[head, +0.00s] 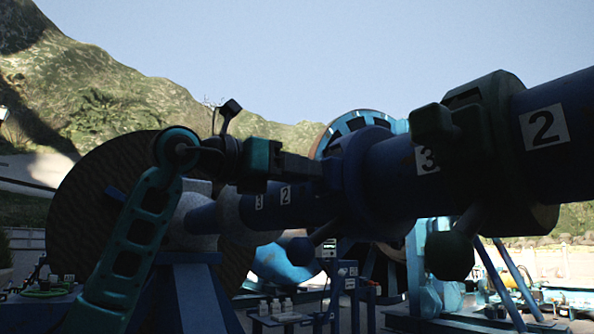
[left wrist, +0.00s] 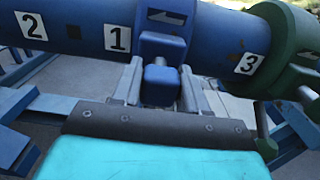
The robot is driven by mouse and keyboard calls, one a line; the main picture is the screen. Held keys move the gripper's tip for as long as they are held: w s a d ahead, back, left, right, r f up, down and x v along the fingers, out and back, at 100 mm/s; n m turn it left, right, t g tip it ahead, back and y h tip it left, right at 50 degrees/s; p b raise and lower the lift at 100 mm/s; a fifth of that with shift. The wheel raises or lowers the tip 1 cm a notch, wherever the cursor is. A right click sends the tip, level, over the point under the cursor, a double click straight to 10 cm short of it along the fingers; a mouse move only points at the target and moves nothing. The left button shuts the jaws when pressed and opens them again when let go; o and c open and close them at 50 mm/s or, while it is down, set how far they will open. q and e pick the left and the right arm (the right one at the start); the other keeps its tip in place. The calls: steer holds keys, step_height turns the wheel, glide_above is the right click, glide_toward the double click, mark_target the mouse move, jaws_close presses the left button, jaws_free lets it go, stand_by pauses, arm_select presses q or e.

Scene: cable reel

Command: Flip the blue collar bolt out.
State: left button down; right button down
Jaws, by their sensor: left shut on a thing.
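The blue collar (head: 368,185) sits around the dark blue shaft (head: 555,125), and it also shows in the left wrist view (left wrist: 165,18). Its blue bolt (left wrist: 160,84) is a square block at the near side of the collar in the left wrist view. My left gripper (left wrist: 161,88) has one finger on each side of the bolt and is shut on it. In the head view my left gripper (head: 322,170) reaches the collar from the left; the bolt itself is hard to make out there. My right gripper is not in view.
A dark green collar (head: 490,150) with a knobbed handle (head: 450,255) sits on the shaft to the right, close to the camera. A blue knobbed handle (head: 300,248) hangs below the blue collar. A large reel (head: 100,200) stands behind my left arm.

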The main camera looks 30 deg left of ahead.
arm_select(q)
steer(key=v, duration=0.3)
steer(key=c, duration=0.9)
jaws_free()
steer(key=shift+s, duration=0.1)
steer(key=shift+c, duration=0.2)
steer(key=shift+o, duration=0.7)
steer(key=shift+s+a, duration=0.1)
steer(key=shift+s, duration=0.05)
steer(key=shift+o, duration=0.6)
steer(key=v, duration=1.2)
steer(key=shift+s+a+b, duration=0.15)
steer(key=shift+s+b, duration=0.15)
steer(key=shift+b, duration=0.15)
